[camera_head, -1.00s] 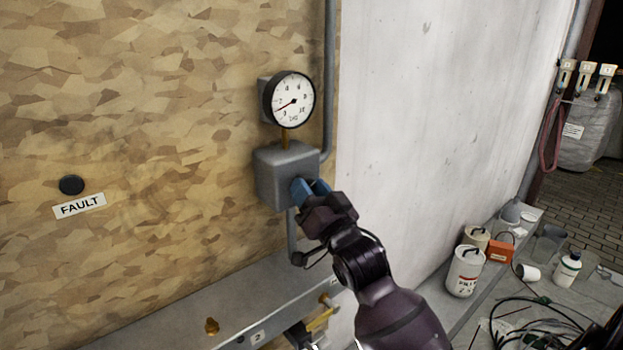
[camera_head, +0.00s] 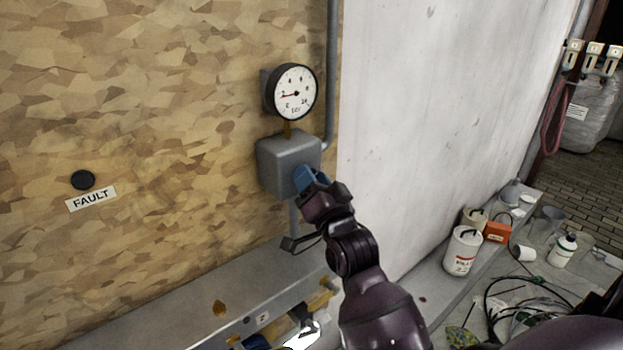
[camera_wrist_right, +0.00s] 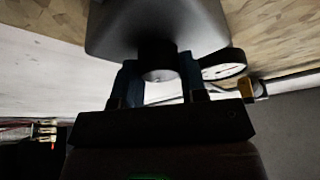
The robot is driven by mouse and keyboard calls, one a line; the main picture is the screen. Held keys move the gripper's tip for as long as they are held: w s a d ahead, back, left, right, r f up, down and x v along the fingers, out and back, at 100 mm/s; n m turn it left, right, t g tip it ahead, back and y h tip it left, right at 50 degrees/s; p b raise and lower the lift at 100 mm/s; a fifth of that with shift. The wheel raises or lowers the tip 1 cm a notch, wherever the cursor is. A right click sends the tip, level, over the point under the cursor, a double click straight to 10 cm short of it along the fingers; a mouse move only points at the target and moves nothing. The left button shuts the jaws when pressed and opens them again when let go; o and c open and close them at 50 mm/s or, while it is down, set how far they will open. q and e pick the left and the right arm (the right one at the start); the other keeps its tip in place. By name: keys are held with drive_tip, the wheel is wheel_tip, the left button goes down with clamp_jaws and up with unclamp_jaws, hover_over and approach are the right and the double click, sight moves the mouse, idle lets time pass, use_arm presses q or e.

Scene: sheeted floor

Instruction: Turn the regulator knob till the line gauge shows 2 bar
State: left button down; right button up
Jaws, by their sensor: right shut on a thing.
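The line gauge (camera_head: 294,91) is a round white dial with a dark rim, above the grey regulator box (camera_head: 288,163) on the wood-chip wall. Its red needle points almost straight left, close to a mark that looks like 2; the numerals are small. My right gripper (camera_head: 311,179) is at the front of the box, its blue fingers shut on the regulator knob. In the right wrist view the dark knob (camera_wrist_right: 158,58) sits between the fingers (camera_wrist_right: 160,78), and the gauge (camera_wrist_right: 224,70) shows edge-on behind. The knob is hidden in the head view. My left gripper is not in view.
A grey pipe (camera_head: 333,75) runs beside the gauge. A ledge (camera_head: 180,305) lies below the box. A black button (camera_head: 83,180) with a FAULT label (camera_head: 91,198) is on the wall at left. White canisters (camera_head: 463,250) and cables (camera_head: 515,300) are at right.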

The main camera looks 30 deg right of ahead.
drive_tip(key=o, duration=0.9)
drive_tip(key=b+v, duration=0.2)
drive_tip(key=v, duration=0.8)
drive_tip(key=shift+s+f, duration=0.1)
drive_tip(key=shift+s, duration=0.3)
drive_tip(key=s+a+f+n+g+y, duration=0.1)
drive_tip(key=s+f+n+g, duration=0.2)
drive_tip(key=f, duration=0.8)
drive_tip(key=s+a+f+n+g+y, duration=0.1)
drive_tip(key=s+f+n+g, duration=0.2)
drive_tip(key=f, duration=0.8)
drive_tip(key=s+f+n+g+y, duration=0.1)
drive_tip(key=s+f+n+g, duration=0.2)
drive_tip(key=f, duration=0.8)
drive_tip(key=shift+s+a+f+n+g+b, duration=0.3)
drive_tip(key=shift+s+a+f+n+g, duration=0.15)
drive_tip(key=shift+n, duration=0.25)
drive_tip(key=shift+r, duration=0.1)
